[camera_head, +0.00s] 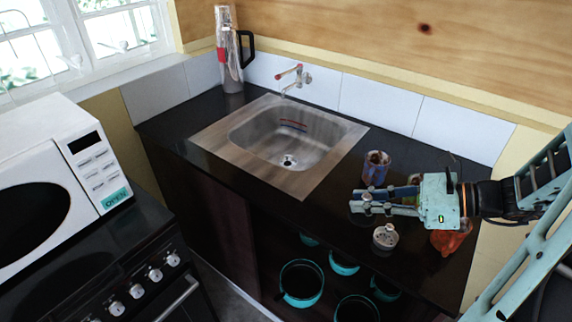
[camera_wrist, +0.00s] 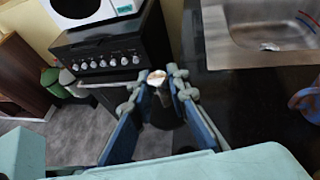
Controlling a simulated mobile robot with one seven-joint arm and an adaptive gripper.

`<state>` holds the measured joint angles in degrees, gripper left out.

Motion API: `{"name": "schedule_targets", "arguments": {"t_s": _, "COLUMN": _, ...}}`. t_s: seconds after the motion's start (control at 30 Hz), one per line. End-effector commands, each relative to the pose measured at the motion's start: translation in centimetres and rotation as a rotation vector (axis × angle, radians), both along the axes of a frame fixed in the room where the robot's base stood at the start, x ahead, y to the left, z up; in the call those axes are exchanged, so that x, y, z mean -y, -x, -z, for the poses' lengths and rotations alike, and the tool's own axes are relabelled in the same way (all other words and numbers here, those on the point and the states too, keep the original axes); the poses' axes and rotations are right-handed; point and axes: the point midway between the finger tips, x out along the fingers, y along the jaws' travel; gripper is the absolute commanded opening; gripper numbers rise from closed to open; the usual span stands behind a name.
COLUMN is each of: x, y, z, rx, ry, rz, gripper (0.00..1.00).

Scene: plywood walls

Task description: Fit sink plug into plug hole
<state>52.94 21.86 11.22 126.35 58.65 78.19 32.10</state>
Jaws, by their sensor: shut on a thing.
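The metal sink (camera_head: 245,133) is set in the dark counter, and its plug hole (camera_head: 288,160) shows as a small round drain in the basin floor. Part of the sink also shows at the upper right of the wrist view (camera_wrist: 240,58). My gripper (camera_head: 362,202) is above the counter, to the right of the sink and apart from it. In the wrist view my gripper (camera_wrist: 158,80) is shut on a small pale, round thing, which looks like the sink plug (camera_wrist: 157,77). The fingers hide most of it in the head view.
A small metal-topped jar (camera_head: 385,238) and an orange thing (camera_head: 452,239) are near the counter's front edge. A tap (camera_head: 289,79) rises behind the basin, with a tall flask (camera_head: 228,52) at back left. The basin is empty.

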Motion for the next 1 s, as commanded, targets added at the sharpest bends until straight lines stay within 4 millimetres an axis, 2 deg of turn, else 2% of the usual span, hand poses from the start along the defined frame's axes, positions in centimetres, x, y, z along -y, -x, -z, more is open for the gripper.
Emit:
{"name": "schedule_targets", "arguments": {"t_s": 0.17, "x": 0.0, "y": 0.0, "z": 0.0, "rx": 0.001, "ry": -0.001, "rz": 0.001, "gripper": 0.00}}
{"name": "schedule_targets", "arguments": {"t_s": 0.27, "x": -0.2, "y": -0.7, "z": 0.0, "rx": 0.005, "ry": -0.005, "rz": 0.012, "gripper": 0.00}}
{"name": "schedule_targets", "arguments": {"t_s": 0.5, "x": -1.6, "y": -5.8, "z": 1.6, "rx": 0.024, "ry": -0.021, "rz": 0.123, "gripper": 0.00}}
{"name": "schedule_targets", "arguments": {"t_s": 0.7, "x": -2.4, "y": -8.7, "z": 4.1, "rx": 0.007, "ry": -0.009, "rz": 0.209, "gripper": 0.00}}
{"name": "schedule_targets", "arguments": {"t_s": 0.83, "x": -2.6, "y": -9.4, "z": 5.0, "rx": 0.000, "ry": -0.001, "rz": 0.232, "gripper": 0.00}}
{"name": "schedule_targets", "arguments": {"t_s": 1.0, "x": -2.6, "y": -9.5, "z": 5.1, "rx": 0.000, "ry": 0.000, "rz": 0.236, "gripper": 0.00}}
